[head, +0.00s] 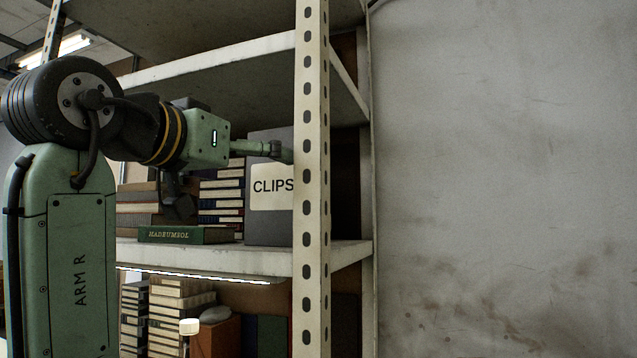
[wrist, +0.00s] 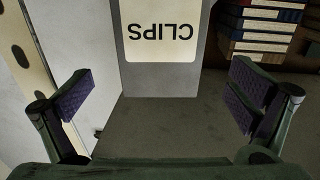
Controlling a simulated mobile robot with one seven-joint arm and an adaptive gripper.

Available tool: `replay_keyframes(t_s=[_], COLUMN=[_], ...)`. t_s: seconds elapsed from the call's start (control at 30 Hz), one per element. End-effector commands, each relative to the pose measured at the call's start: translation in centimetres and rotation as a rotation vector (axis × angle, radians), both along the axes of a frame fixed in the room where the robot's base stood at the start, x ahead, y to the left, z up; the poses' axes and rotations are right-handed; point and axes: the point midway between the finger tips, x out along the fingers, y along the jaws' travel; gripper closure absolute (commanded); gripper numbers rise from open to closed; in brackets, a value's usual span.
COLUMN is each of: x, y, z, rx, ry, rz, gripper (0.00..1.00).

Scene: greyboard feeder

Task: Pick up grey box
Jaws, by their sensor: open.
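The grey box (head: 268,226) stands upright on the middle shelf, with a pale label reading CLIPS. In the head view its right edge is hidden behind the shelf post. My gripper (head: 280,150) is in front of the upper part of the box. In the wrist view, which is upside down, the grey box (wrist: 136,80) lies between the two spread fingers of my gripper (wrist: 165,97). A gap shows on each side of it. The gripper is open and holds nothing; I cannot tell how far the fingertips are from the box.
The perforated post (head: 311,180) stands close at the box's right. Stacked books (head: 222,195) and a green book (head: 185,235) lie at its left on the shelf (head: 268,256). Another shelf (head: 225,62) spans above. A bare wall (head: 500,160) is at the right.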

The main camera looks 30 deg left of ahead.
Motion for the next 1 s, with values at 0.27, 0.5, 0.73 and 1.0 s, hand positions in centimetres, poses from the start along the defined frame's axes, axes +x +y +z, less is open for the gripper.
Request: replay_keyframes(t_s=[0.27, 0.5, 0.73, 1.0], x=[4.2, 6.2, 9.5, 10.3], y=[0.7, 0.9, 1.3, 1.4], z=[0.1, 0.1, 0.1, -0.2], rx=[-0.002, -0.001, -0.002, -0.001], ry=[0.005, 0.004, 0.002, 0.001], rz=[-0.001, 0.0, 0.0, 0.0], gripper=[0.0, 0.0, 0.0, 0.0])
